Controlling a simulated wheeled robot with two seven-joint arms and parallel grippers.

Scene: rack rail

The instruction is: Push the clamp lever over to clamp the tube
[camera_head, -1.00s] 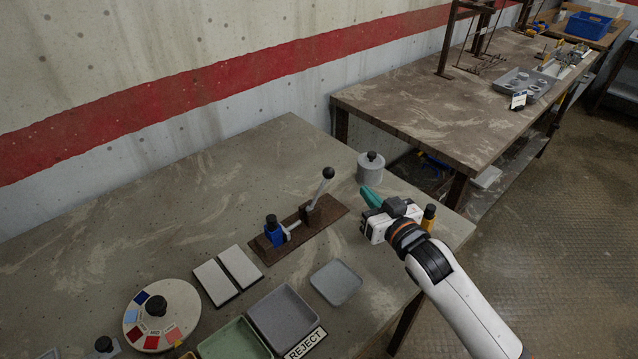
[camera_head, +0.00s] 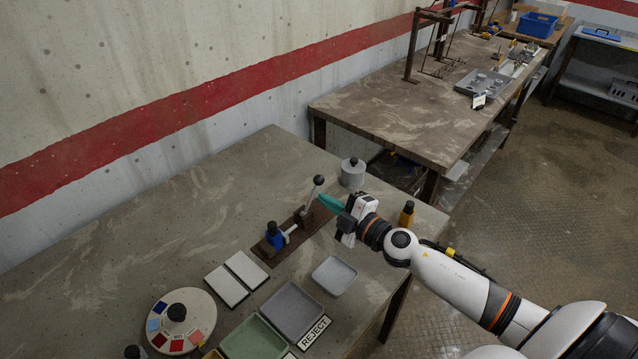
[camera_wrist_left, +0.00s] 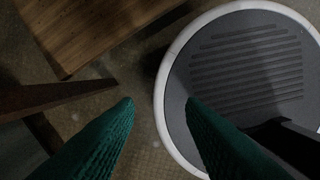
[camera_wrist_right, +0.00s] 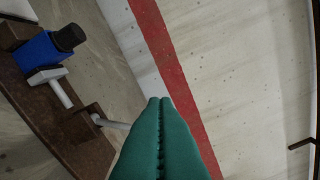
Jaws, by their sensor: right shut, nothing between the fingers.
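The clamp stands on a dark brown base plate (camera_head: 266,252) on the near table. The right wrist view shows the blue block (camera_wrist_right: 41,57) and a rod (camera_wrist_right: 110,124) partly hidden behind the shut fingers. My left gripper (camera_wrist_left: 160,104) is open and empty, away from the clamp.
A grey lidded pot (camera_head: 353,175) stands behind my right gripper, and a black-and-orange bottle (camera_head: 407,214) stands to its right. Trays, two pale plates (camera_head: 227,286) and a colour wheel (camera_head: 190,301) lie in front of the clamp. The table's left is clear.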

